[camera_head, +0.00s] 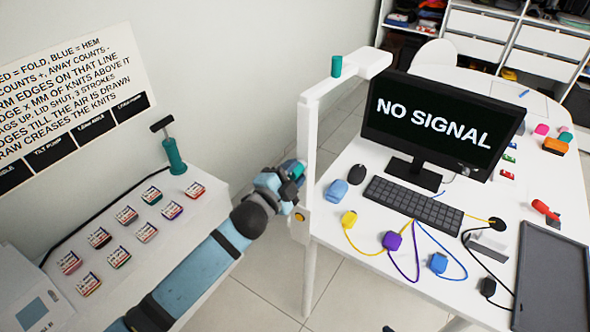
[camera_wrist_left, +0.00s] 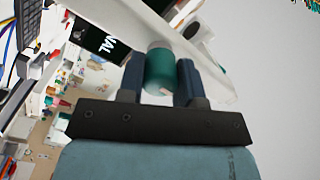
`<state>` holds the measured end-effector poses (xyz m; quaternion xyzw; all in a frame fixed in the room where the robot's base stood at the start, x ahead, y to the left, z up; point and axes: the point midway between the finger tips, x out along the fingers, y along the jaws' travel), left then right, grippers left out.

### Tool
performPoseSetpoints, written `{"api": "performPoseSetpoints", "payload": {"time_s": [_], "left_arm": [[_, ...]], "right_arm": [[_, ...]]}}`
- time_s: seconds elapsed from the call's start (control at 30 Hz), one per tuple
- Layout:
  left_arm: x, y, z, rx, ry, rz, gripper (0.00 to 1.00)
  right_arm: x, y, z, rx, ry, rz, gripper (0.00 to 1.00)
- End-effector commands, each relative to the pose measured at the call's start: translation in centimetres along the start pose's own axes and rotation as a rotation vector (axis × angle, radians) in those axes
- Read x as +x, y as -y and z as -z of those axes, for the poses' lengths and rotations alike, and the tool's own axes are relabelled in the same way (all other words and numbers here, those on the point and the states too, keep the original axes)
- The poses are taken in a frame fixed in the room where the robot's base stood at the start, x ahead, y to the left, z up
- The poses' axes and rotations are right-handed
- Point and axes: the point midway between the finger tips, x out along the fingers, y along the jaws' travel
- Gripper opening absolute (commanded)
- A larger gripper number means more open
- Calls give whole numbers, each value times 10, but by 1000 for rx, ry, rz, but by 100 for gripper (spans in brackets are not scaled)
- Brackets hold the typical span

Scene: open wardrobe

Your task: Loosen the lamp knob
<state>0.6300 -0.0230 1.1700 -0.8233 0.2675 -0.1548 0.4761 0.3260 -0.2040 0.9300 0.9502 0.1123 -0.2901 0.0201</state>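The white lamp stand (camera_head: 308,140) rises at the left edge of the desk, with an arm on top that carries a teal knob (camera_head: 336,66). A second teal knob (camera_head: 297,170) is at the side of the post, within my left gripper (camera_head: 292,183). In the left wrist view this teal cylindrical knob (camera_wrist_left: 160,72) sits between the two dark fingers of the left gripper (camera_wrist_left: 160,82). The knob's attachment to the post is partly hidden. My right gripper is not in view.
A monitor (camera_head: 440,120), keyboard (camera_head: 413,204) and several coloured items with cables cover the desk (camera_head: 345,262). A white side table (camera_head: 190,232) at the left holds small labelled packs and a teal pump (camera_head: 174,155). Open floor shows between them.

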Motion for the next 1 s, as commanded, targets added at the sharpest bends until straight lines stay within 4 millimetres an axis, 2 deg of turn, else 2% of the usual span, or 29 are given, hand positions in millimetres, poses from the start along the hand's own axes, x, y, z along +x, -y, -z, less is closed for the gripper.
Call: {"api": "performPoseSetpoints", "payload": {"time_s": [0.07,0.17,0.5,0.6,0.7,0.87,0.9,1.0], "left_arm": [[0,0,0,-16,0,0,6],[0,0,0,-165,1,0,6],[-1,0,1,-1198,0,2,6],[-1,0,1,-1413,1,1,6],[-1,0,0,-1503,2,1,6],[-1,0,0,-1508,1,1,6],[-1,0,0,-1507,1,1,34],[-1,0,0,-1505,1,1,57]], "right_arm": [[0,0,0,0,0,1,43],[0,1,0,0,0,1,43],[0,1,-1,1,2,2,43],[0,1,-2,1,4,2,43],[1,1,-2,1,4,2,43],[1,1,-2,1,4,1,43],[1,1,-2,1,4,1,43],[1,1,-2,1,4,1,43]]}}
